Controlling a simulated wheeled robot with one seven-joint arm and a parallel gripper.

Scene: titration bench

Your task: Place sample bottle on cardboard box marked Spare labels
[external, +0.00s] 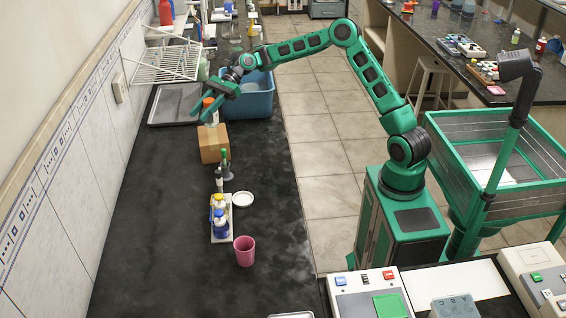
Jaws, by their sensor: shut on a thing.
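A sample bottle (212,118) with an orange cap and pale body is at the far part of the dark bench. My gripper (207,107) is shut on it, with green fingers at the cap. The cardboard box (214,143) is brown and sits on the bench directly below the bottle in the picture. The bottle's lower end appears at the box's top; I cannot tell whether it touches. No marking on the box can be read at this size.
Behind the box are a blue basin (252,98), a grey tray (174,104) and a white wire rack (165,64). In front are a pipette stand (227,172), a white dish (243,199), a bottle tray (221,236) and a pink cup (244,251). The bench's left side is clear.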

